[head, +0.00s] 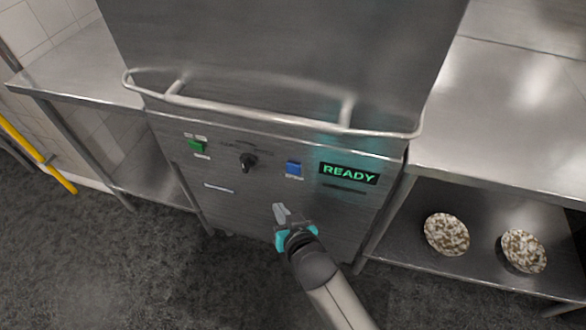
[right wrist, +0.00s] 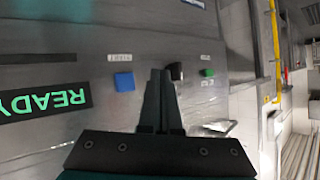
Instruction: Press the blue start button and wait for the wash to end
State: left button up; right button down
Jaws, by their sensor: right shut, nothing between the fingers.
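The blue start button (head: 293,168) is on the front panel of the steel dishwasher (head: 240,200), left of a display (head: 348,173) that reads READY in green. The button also shows in the right wrist view (right wrist: 124,82), left of the fingers. My right gripper (head: 280,209) is shut and empty, in front of the panel and a little below the button. In the right wrist view its fingertips (right wrist: 160,75) lie between the button and the black knob. I see no contact between the fingers and the button. My left gripper is in neither view.
A black knob (head: 248,162) and a green switch (head: 196,146) sit left of the button. A bar handle (head: 260,110) runs across above the panel. Steel tables flank the machine; two speckled bowls (head: 446,234) (head: 523,250) rest on the right lower shelf.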

jog(key=b, duration=0.2)
send_near(289, 170)
jog(key=w+a+f, duration=0.2)
jog(key=a+f, duration=0.1)
jog(key=shift+w+d+f, duration=0.15)
jog(key=shift+w+d, duration=0.05)
jog(key=shift+w, duration=0.65)
dwell(1.2)
jog(key=shift+w+d, duration=0.15)
jog(key=shift+w, duration=0.25)
jog(key=shift+w+d, duration=0.15)
jog(key=shift+w, duration=0.35)
dwell(0.6)
dwell(0.3)
jog(key=shift+s+a+p, duration=0.3)
jog(key=shift+s+p, duration=0.15)
jog(key=shift+s, duration=0.45)
